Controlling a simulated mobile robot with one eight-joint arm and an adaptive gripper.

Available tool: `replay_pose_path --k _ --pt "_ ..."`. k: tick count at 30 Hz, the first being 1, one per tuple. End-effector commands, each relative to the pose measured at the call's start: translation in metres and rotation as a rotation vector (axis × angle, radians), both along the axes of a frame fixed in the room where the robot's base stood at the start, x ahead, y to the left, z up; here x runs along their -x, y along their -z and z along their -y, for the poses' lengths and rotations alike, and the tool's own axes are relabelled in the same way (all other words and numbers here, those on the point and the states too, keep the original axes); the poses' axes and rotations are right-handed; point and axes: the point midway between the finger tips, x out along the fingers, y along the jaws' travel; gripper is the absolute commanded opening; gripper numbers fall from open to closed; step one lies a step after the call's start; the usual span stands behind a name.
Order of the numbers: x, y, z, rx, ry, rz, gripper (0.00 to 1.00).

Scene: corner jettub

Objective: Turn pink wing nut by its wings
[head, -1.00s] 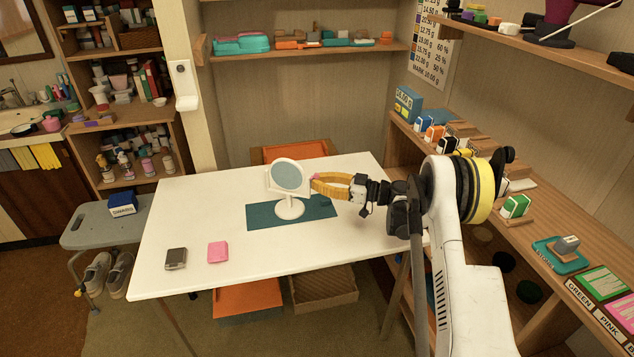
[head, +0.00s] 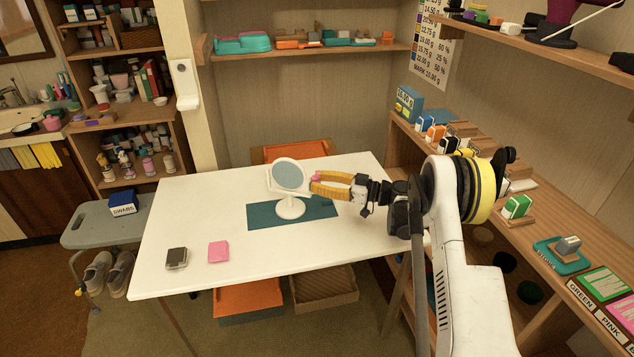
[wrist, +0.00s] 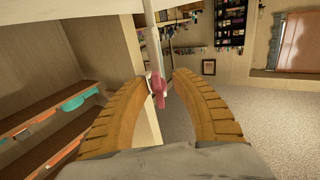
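The pink wing nut (head: 317,177) sits at the right side of a white square-framed table mirror (head: 291,207) with a round glass. In the wrist view the wing nut (wrist: 157,89) shows between my fingertips, closer to the left one, beside a white upright edge (wrist: 152,45). My gripper (head: 314,184) has two ribbed yellow fingers reaching from the right to the nut. In the wrist view my gripper (wrist: 161,76) is open, with a clear gap between the right fingertip and the nut. Whether the left fingertip touches the nut is unclear.
The mirror stands on a teal mat (head: 262,216) on a white table (head: 190,210). A grey block (head: 176,258) and a pink block (head: 218,252) lie at the table's front left. Wooden shelving (head: 480,185) with small boxes runs along the right.

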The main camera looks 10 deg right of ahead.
Motion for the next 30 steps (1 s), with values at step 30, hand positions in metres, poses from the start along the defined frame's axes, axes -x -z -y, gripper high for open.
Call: replay_pose_path --k 30 --pt "0.059 0.0 0.102 0.0 -0.001 0.0 0.31"
